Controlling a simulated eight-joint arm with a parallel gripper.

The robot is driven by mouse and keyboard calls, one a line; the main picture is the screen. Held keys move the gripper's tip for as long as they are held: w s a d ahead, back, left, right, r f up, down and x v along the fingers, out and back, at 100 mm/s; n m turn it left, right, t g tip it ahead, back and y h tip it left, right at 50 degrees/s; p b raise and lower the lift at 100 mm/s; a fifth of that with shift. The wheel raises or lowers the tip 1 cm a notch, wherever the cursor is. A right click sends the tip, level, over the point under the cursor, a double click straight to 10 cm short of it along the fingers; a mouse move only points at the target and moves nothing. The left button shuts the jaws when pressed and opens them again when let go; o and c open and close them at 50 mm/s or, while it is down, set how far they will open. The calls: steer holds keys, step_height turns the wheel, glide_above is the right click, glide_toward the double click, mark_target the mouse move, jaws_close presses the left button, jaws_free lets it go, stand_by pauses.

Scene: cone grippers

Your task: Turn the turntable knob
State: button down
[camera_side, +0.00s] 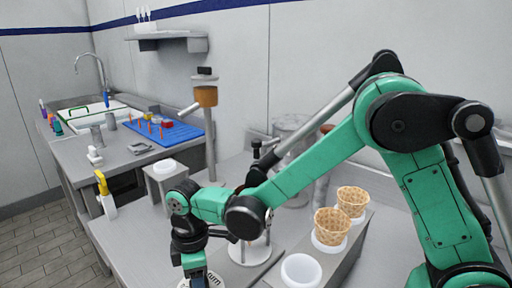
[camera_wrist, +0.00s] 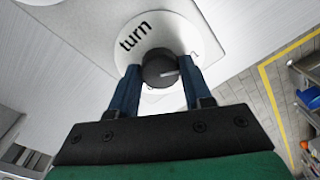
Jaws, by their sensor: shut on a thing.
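In the wrist view, the turntable knob (camera_wrist: 160,70) is a round dark knob with a light pointer line. It sits on a white disc (camera_wrist: 140,42) with the printed word "turn". My gripper (camera_wrist: 160,82) has one blue finger on each side of the knob and is shut on it. In the side view, my green arm reaches down to the lower left, and the fingertips and knob are hidden below the wrist. A sliver of the white disc with some letters (camera_side: 214,281) shows beside the wrist at the bottom edge.
A grey stand (camera_side: 345,250) right of my wrist holds waffle cones (camera_side: 331,226) and a white cup (camera_side: 301,271). A tall post with an orange-brown part (camera_side: 206,96) stands behind. A small block with a white ring (camera_side: 164,167) is near my forearm. A blue mat (camera_side: 165,131) lies farther back.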

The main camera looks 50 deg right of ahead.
steer(key=shift+c, duration=1.9)
jaws_free()
steer(key=shift+r, duration=0.1)
steer(key=shift+r, duration=2.7)
steer(key=shift+w, duration=0.1)
steer(key=shift+d, duration=0.1)
